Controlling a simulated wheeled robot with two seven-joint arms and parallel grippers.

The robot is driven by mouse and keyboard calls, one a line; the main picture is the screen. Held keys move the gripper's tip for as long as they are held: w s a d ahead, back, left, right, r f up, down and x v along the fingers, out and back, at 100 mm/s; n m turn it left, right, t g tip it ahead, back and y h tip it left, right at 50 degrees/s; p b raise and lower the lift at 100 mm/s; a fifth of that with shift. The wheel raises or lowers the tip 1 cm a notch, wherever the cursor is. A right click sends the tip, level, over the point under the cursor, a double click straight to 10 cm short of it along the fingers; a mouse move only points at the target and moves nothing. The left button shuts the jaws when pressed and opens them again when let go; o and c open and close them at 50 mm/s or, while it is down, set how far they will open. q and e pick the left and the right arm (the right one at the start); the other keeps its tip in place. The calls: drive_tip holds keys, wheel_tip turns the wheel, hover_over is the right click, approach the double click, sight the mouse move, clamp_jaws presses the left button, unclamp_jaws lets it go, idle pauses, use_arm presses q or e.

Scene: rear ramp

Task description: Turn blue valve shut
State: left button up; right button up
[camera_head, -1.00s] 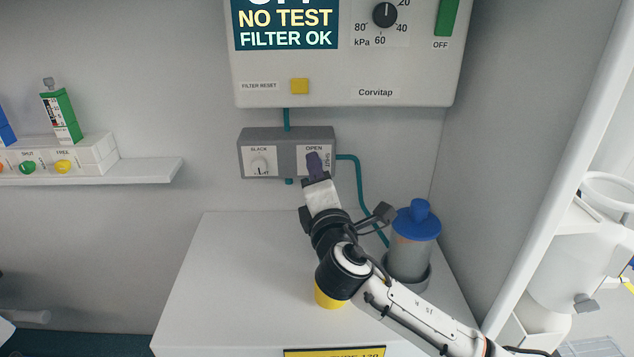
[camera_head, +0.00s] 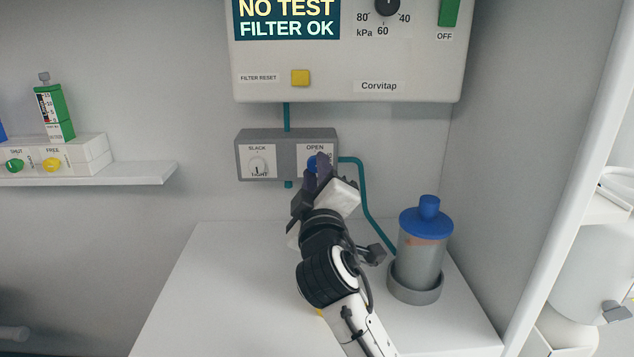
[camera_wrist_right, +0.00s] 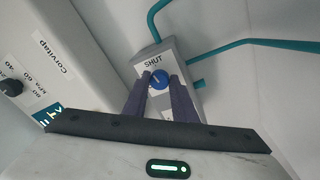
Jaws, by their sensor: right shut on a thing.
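The blue valve (camera_head: 311,164) is a small round knob on the right half of a grey valve box (camera_head: 287,177), under the word OPEN. It also shows in the right wrist view (camera_wrist_right: 160,80), with a white line on its face and the word SHUT beside it. My right gripper (camera_head: 317,168) is at the knob, its dark purple fingers shut on its two sides. The fingers hide part of the knob and panel in the head view. In the right wrist view the fingertips (camera_wrist_right: 161,83) straddle the knob. My left gripper is not in view.
The Corvitap unit (camera_head: 340,65) hangs above. A blue-lidded canister (camera_head: 422,255) stands on the white counter (camera_head: 200,290), right of my arm. A teal tube (camera_head: 365,205) runs down towards it. A shelf (camera_head: 140,174) is at left.

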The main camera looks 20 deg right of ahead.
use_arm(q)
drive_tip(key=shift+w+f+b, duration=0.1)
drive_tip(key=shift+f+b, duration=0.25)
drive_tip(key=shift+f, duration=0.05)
use_arm(e)
drive_tip(key=shift+f+m, duration=0.15)
drive_tip(key=shift+m, duration=0.65)
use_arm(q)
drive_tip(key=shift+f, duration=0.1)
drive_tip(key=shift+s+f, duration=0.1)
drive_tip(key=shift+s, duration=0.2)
use_arm(e)
drive_tip(key=shift+m, duration=0.3)
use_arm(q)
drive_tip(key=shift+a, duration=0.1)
use_arm(e)
drive_tip(key=o, duration=1)
drive_tip(key=shift+o, duration=0.2)
drive_tip(key=shift+s, duration=0.1)
